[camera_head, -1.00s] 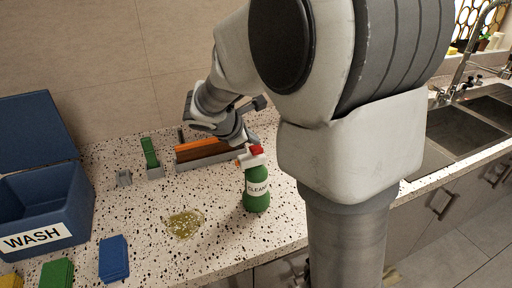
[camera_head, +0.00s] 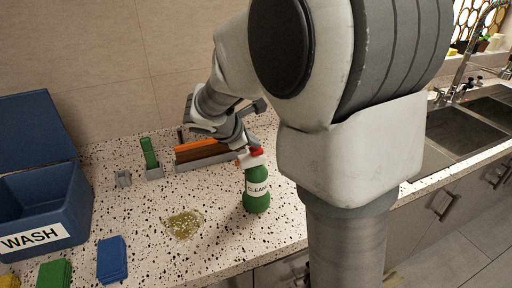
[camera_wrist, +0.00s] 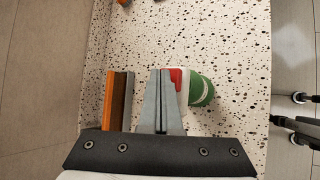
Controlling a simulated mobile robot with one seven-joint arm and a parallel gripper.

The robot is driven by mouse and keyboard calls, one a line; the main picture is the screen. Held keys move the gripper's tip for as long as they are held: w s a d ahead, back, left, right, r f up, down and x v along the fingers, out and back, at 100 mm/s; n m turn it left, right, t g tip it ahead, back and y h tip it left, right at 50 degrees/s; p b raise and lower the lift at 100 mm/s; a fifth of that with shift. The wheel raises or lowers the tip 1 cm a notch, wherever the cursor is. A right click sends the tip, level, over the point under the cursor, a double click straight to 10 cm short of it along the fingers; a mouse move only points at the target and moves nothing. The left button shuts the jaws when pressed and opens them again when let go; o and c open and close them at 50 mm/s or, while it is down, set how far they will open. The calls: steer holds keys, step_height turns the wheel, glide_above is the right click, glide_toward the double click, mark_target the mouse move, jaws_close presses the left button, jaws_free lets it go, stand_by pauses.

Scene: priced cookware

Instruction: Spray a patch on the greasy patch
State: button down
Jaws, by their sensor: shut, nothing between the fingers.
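A green spray bottle (camera_head: 257,190) labelled "CLEAN", with a white head and a red part on top, stands upright on the speckled counter. The greasy patch (camera_head: 183,224), a yellowish-brown smear, lies on the counter to the left of the bottle. My gripper (camera_head: 247,141) is at the bottle's head, coming from behind it. In the wrist view its two fingers (camera_wrist: 162,73) are together and empty, right beside the red part (camera_wrist: 176,79). The bottle's green body also shows there (camera_wrist: 200,91). I cannot tell whether the fingers touch the bottle.
A blue "WASH" bin (camera_head: 45,208), blue sponge (camera_head: 112,259) and green sponge (camera_head: 55,274) are at left.

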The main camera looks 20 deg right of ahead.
mark_target(253, 150)
steer(key=shift+r, duration=0.1)
steer(key=shift+r+p, duration=0.8)
steer(key=shift+r, duration=0.1)
step_height(253, 150, up, 6)
steer(key=p, duration=0.5)
stand_by(0.6)
